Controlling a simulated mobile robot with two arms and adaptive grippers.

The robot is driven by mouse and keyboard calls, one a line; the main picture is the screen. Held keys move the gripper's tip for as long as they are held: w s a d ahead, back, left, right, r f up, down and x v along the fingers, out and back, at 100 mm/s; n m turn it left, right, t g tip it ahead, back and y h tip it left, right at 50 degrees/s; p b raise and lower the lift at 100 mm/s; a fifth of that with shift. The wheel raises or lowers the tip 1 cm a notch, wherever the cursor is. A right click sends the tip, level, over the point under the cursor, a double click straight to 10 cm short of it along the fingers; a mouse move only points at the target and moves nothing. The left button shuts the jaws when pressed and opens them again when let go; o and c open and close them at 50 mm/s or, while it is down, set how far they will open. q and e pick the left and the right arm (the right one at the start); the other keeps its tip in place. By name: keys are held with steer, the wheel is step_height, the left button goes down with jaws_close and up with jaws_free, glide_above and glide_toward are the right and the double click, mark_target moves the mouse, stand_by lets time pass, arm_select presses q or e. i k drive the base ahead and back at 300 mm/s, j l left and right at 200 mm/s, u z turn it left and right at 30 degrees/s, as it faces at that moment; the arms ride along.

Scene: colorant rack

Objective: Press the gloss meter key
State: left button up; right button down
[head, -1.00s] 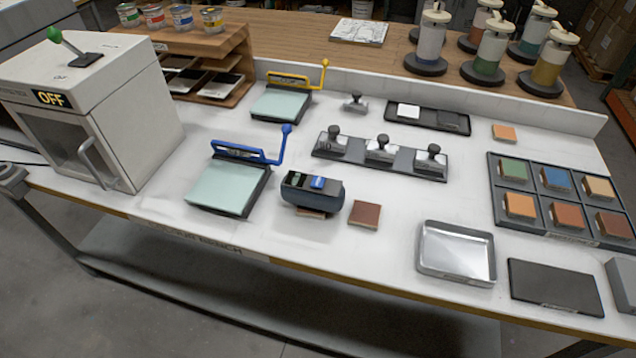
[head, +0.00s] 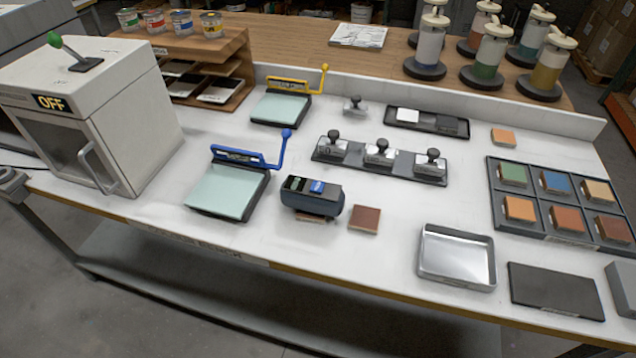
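The gloss meter (head: 312,199) appears to be the dark rounded device near the middle of the white bench. Its top carries a blue key (head: 317,187) and a small dark display with greenish marks (head: 296,184). It seems to rest on a brownish tile, of which only an edge shows beneath it. A loose brown tile (head: 365,219) lies just to its right, apart from it. Neither of my grippers shows in the head view.
A blue-handled plate device (head: 228,190) stands left of the meter. A rack of knobbed blocks (head: 405,162) lies behind it. A metal tray (head: 456,282) and dark pad (head: 556,290) lie front right. An oven-like box marked OFF (head: 140,125) stands left. Bench in front of the meter is clear.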

mark_target(317, 186)
steer(key=j+z, duration=0.15)
steer(key=j, duration=0.35)
steer(key=k+j+z, duration=0.2)
steer(key=j, duration=0.3)
steer(key=j+z, duration=0.15)
steer(key=j, duration=0.35)
steer(key=k+j+z, duration=0.15)
steer(key=j, duration=0.35)
